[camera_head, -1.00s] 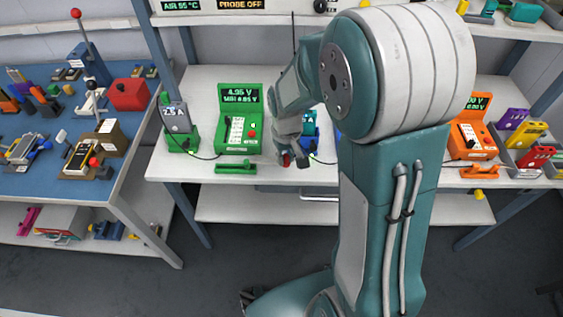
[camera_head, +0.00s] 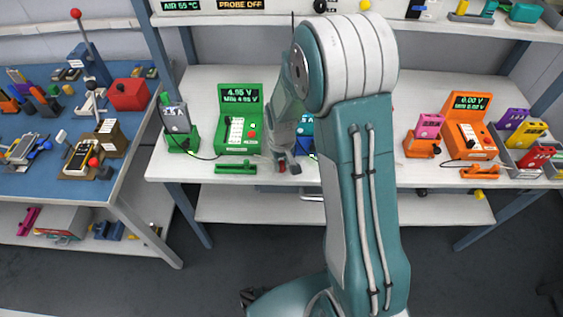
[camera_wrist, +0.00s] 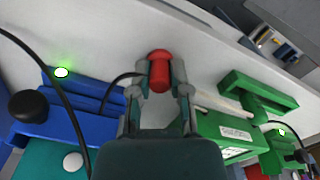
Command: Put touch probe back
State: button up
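The touch probe, a short red cylinder (camera_wrist: 159,72), sits between the fingertips of my gripper (camera_wrist: 160,84) in the wrist view. The fingers appear closed on its sides, and a dark cable runs beside it. In the head view, my gripper (camera_head: 284,164) is low over the front of the white bench, with a bit of red at its tip. A green cradle (camera_head: 235,168) lies on the bench just left of it; it also shows right of my gripper in the wrist view (camera_wrist: 258,92). Whether the probe touches the bench is unclear.
A green tester (camera_head: 237,122) stands behind the cradle. A blue device (camera_wrist: 75,115) is left of my gripper in the wrist view, mostly hidden by my arm in the head view. An orange tester (camera_head: 468,128) stands to the right. A shelf sign reads PROBE OFF (camera_head: 241,5).

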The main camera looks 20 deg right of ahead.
aim_at(282, 162)
jog(key=o, duration=0.4)
jog(key=shift+c, duration=0.2)
notch_tip(282, 162, up, 12)
jog(key=s+r+m+t, duration=0.1)
jog(key=s+r+t, duration=0.1)
jog(key=s+r, duration=0.6)
jog(key=s+r+t, duration=0.3)
jog(key=s+r, duration=0.4)
jog(key=s, duration=0.6)
jog(key=shift+r+m+t, duration=0.3)
jog(key=shift+r+m, duration=0.05)
jog(key=shift+m, duration=0.05)
